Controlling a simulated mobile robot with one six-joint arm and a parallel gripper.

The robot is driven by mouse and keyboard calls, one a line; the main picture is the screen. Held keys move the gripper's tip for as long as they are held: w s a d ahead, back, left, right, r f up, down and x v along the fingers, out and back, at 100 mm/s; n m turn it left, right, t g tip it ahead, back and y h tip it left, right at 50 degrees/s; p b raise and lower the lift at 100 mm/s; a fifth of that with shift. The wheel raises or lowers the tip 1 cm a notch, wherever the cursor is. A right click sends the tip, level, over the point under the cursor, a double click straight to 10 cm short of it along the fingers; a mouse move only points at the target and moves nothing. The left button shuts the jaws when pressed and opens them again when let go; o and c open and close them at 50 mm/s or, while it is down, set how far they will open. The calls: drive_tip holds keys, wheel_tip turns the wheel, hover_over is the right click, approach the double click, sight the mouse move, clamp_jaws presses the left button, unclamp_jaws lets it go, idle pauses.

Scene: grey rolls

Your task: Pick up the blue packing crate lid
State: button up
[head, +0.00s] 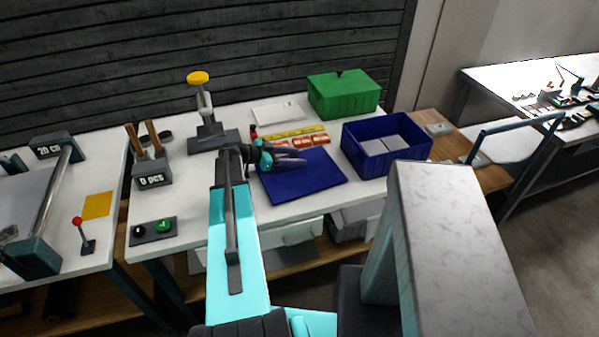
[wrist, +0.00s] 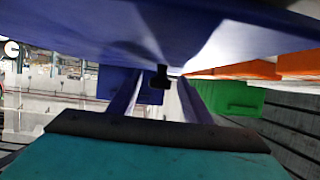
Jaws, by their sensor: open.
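The blue packing crate lid (head: 308,182) lies flat on the white table, left of the blue crate (head: 372,160). My gripper (head: 298,160) is over the lid's upper left part, its fingers pointing right. In the wrist view the lid's blue surface (wrist: 90,25) fills the top of the picture, very close to the fingers. My gripper (wrist: 156,88) is open there. A small dark knob (wrist: 160,77) shows between the fingertips and looks joined to the lid. I cannot tell whether the fingers touch it.
The open blue crate holds grey items. A green lidded box (head: 343,98) stands behind it. Orange-and-white pieces (head: 304,141) and a yellow strip (head: 293,131) lie behind the lid. A stand with a yellow top (head: 198,78) is to the left. The table front below the lid is clear.

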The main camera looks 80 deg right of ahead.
clamp_jaws()
drive_tip(key=shift+r, duration=0.15)
drive_tip(key=shift+r+b, duration=0.8)
drive_tip(key=shift+r, duration=0.25)
wheel_tip(320, 180, up, 2)
drive_tip(key=b, duration=0.5)
hover_over(312, 185)
drive_tip(key=shift+r, duration=0.1)
drive_tip(key=shift+s+a+r+p, duration=0.1)
drive_tip(key=shift+r+p, duration=0.15)
drive_tip(key=shift+p, duration=0.55)
drive_tip(key=p, duration=0.5)
drive_tip(key=shift+s+a+r, duration=0.15)
drive_tip(key=shift+s+r, duration=0.05)
